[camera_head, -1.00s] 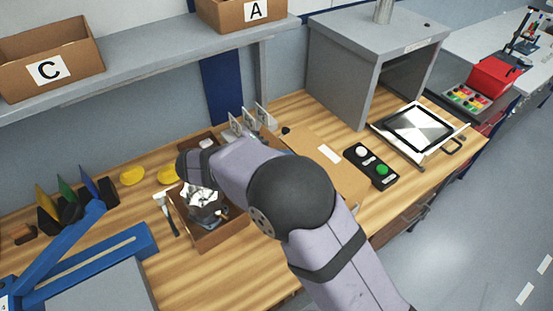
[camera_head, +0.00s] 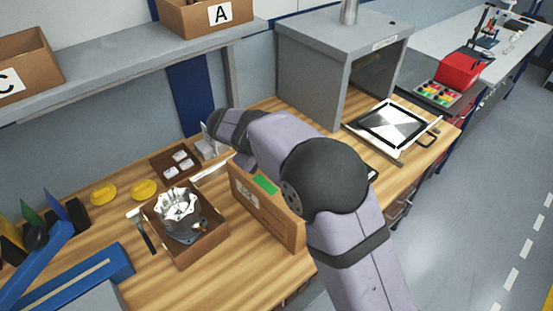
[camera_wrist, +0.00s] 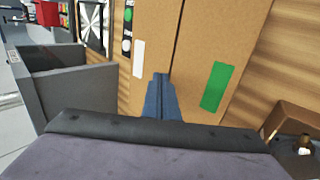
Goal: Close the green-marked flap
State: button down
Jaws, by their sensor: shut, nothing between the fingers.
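The cardboard box (camera_head: 275,221) stands on the bench, partly hidden behind my arm. Its green mark (camera_head: 264,184) shows on top beside my arm. In the wrist view the green-marked flap (camera_wrist: 232,60) lies right of a narrow dark seam, and a flap with a white label (camera_wrist: 150,35) lies left of it. Both look flat or nearly flat; I cannot tell whether the green-marked one is fully down. My gripper (camera_wrist: 161,76) is shut and empty, its tips over the box close to the seam. Contact with the cardboard is unclear. The head view hides the fingers.
An open carton (camera_head: 190,253) with a metal housing (camera_head: 179,207) stands left of the box. A brown tray of small white parts (camera_head: 165,150) lies behind it. A grey cabinet (camera_head: 315,85) and a framed panel (camera_head: 391,122) are at the back right.

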jog(key=shift+w+d+f+b, duration=0.2)
jog(key=shift+d+f+b, duration=0.1)
jog(key=shift+f, duration=0.2)
jog(key=shift+s+a, duration=0.1)
jog(key=shift+a, duration=0.05)
dwell(0.3)
jog(key=shift+s+a+f, duration=0.1)
jog(key=shift+s+a, duration=0.35)
jog(key=shift+s, duration=0.05)
notch_tip(320, 180, up, 4)
jog(key=p, duration=0.3)
jog(key=shift+r, duration=0.25)
jog(key=shift+w+r+b, duration=0.1)
jog(key=shift+r+b, duration=0.3)
jog(key=shift+b, duration=0.25)
notch_tip(320, 180, up, 9)
jog(key=b, duration=0.1)
jog(key=shift+f+b, duration=0.15)
jog(key=shift+b, duration=0.25)
